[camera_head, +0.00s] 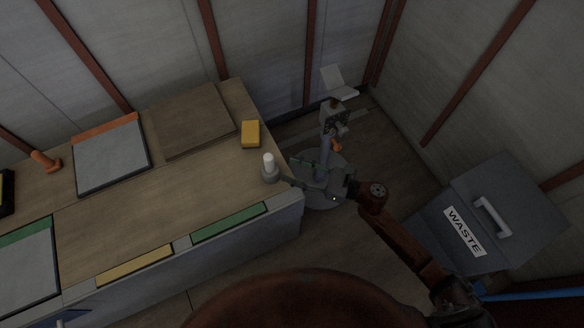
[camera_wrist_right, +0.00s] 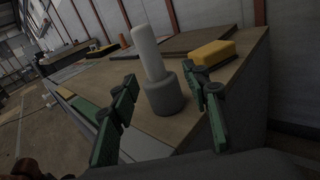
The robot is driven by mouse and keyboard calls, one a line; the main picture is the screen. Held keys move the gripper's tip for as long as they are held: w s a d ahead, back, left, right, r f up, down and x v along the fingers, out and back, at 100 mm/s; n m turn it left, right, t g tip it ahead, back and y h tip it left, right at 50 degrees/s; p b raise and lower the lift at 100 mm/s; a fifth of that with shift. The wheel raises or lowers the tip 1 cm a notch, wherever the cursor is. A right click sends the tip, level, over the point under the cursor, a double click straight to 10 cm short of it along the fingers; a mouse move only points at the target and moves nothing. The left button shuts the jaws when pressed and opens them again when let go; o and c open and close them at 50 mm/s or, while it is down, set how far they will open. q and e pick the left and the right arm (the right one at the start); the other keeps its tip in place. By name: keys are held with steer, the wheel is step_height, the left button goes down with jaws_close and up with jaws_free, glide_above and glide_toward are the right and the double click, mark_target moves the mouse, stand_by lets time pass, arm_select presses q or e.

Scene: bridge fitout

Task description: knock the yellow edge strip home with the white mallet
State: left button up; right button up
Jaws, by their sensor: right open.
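The white mallet (camera_head: 269,166) stands upright near the bench's right end, white shaft up and wider grey part down. It also shows in the right wrist view (camera_wrist_right: 149,52). My right gripper (camera_head: 297,172) is open beside it, at the bench's right edge. In the right wrist view its green fingers (camera_wrist_right: 159,74) appear on either side of the mallet; contact does not show. The yellow edge strip (camera_head: 134,265) lies along the bench's front edge; how far it is seated cannot be told. My left gripper is not in view.
A green strip (camera_head: 229,222) lies right of the yellow one. A yellow block (camera_head: 250,133) sits behind the mallet. A brown board (camera_head: 193,120), a grey panel (camera_head: 110,158) and an orange object (camera_head: 45,161) lie farther left. A waste bin (camera_head: 506,205) stands right.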

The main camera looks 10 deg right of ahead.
mark_target(268, 156)
steer(key=shift+s+a+n+g, duration=0.2)
steer(key=shift+a+n+g, duration=0.1)
steer(key=shift+a+n, duration=0.15)
steer(key=shift+a+r, duration=0.15)
steer(key=shift+a, duration=0.05)
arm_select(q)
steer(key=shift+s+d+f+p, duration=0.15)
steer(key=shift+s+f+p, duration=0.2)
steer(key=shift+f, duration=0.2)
arm_select(e)
steer(key=shift+x, duration=3.6)
steer(key=shift+c, duration=0.5)
jaws_close()
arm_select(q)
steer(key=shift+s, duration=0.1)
arm_select(e)
steer(key=shift+w+r, duration=0.1)
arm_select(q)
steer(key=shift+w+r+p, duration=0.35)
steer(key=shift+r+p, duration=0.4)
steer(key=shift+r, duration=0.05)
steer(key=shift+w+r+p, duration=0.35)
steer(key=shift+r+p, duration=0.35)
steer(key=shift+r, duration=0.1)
arm_select(e)
steer(key=shift+r, duration=2.5)
